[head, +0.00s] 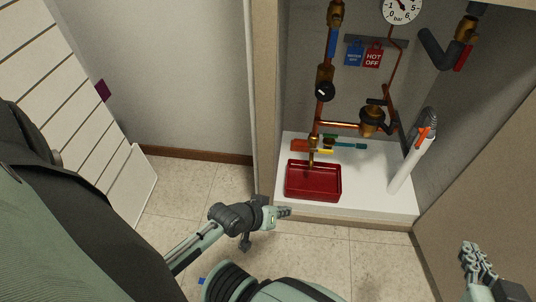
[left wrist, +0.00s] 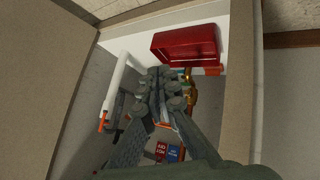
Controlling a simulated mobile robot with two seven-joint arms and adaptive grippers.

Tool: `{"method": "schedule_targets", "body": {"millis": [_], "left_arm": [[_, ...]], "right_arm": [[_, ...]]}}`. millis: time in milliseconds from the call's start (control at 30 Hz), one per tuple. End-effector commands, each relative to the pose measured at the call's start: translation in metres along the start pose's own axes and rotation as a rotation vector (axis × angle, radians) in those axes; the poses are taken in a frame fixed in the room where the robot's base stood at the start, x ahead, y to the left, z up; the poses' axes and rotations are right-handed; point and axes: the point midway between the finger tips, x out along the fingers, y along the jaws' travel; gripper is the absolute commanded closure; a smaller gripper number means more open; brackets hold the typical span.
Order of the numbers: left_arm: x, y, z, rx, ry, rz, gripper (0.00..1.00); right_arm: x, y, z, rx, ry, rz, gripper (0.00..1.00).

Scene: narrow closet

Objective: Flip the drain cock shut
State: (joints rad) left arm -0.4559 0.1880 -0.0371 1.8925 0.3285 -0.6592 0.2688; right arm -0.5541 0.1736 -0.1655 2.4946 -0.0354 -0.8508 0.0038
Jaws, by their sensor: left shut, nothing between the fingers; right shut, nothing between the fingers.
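The drain cock (head: 312,157) is a small brass fitting at the foot of the copper pipe, with its spout over the red tray (head: 313,196). A yellow lever (head: 326,152) sticks out sideways to the right at it. My left gripper (head: 287,212) is shut and empty, in front of the tray's lower left corner and apart from the cock. In the left wrist view the picture is upside down; the shut fingers (left wrist: 157,75) show below the red tray (left wrist: 186,46), with brass parts (left wrist: 190,92) partly hidden beside them. My right gripper (head: 473,258) is shut and empty at the lower right.
Orange (head: 300,146) and teal (head: 350,145) handled items lie behind the tray. A white cylinder with a grey top (head: 408,165) leans at the right. Copper pipes, a gauge (head: 402,8) and hanging tags (head: 373,56) fill the back. Closet side walls stand close on both sides.

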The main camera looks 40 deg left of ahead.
Motion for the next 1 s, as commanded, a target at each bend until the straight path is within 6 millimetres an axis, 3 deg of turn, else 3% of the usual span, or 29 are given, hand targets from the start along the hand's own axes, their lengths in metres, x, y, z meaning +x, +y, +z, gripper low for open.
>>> {"method": "schedule_targets", "body": {"millis": [200,1000], "left_arm": [[-0.0114,-0.0029,0.0052,0.072,-0.055,-0.039,1.0],[-0.0121,-0.0044,0.0064,0.082,-0.062,-0.046,1.0]], "right_arm": [[-0.0046,0.0009,-0.0083,0.0,0.0,0.0,1.0],[-0.0046,0.0008,-0.0087,0.0,0.0,0.0,1.0]]}}
